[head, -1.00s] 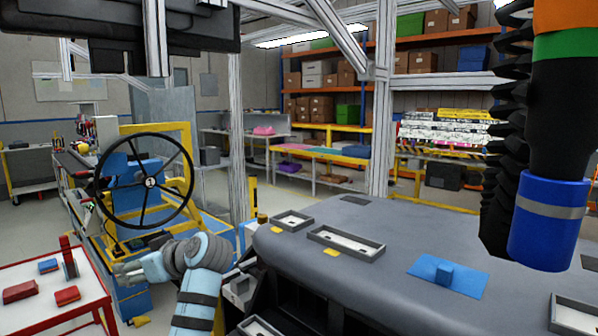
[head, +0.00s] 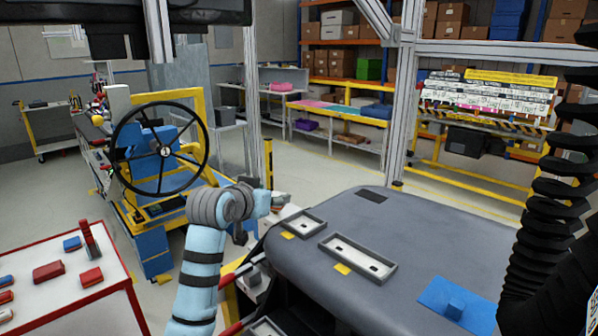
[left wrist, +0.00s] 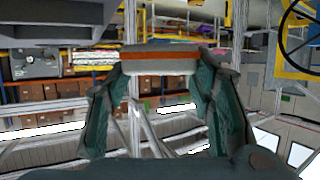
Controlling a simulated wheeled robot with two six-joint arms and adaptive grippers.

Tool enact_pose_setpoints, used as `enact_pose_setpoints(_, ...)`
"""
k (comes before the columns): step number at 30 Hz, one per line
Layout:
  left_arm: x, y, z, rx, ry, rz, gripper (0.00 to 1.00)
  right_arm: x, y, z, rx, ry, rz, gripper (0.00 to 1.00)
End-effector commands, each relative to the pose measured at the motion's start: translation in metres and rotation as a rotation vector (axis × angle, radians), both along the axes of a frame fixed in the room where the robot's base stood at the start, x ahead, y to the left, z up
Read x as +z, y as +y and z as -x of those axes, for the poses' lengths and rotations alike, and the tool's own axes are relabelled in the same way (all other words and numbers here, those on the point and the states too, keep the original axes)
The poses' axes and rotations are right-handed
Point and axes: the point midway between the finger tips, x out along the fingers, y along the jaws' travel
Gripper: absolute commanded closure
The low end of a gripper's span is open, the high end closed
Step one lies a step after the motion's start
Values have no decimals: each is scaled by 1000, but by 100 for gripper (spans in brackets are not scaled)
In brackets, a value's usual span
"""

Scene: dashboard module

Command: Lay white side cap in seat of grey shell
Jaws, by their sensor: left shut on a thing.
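The grey shell (head: 420,240) lies at the lower right of the head view. Its top has a small framed seat (head: 304,224) at the left corner and a longer framed seat (head: 358,258) beside it. My left gripper (head: 280,201) is just beyond the shell's left end, by the small seat. In the left wrist view, its fingers are shut on the white side cap (left wrist: 160,67), a pale bar with an orange stripe. In the head view the cap is mostly hidden by the gripper and wrist. My right gripper is out of view.
A red-edged white table (head: 75,300) with red and blue parts stands at lower left. A steering wheel stand (head: 160,150) is behind my left arm. The shell's middle is clear.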

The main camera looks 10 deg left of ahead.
Motion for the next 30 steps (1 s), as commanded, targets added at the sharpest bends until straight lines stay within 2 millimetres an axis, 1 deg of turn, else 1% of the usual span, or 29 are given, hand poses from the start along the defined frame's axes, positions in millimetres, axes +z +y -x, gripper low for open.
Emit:
enact_pose_setpoints(1,14,-18,3,-107,-2,0,78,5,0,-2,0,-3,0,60)
enact_pose_setpoints(3,27,-42,10,-253,-1,1,78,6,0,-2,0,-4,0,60)
enact_pose_setpoints(6,38,-65,19,-401,-1,2,78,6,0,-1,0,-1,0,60)
enact_pose_setpoints(9,43,-75,24,-473,2,3,78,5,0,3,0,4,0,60)
enact_pose_setpoints(17,43,-76,25,-481,2,4,78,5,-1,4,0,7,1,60)
enact_pose_setpoints(22,45,-73,28,-483,-6,-3,78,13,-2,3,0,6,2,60)
enact_pose_setpoints(30,12,-73,28,-482,-5,-1,78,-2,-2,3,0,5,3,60)
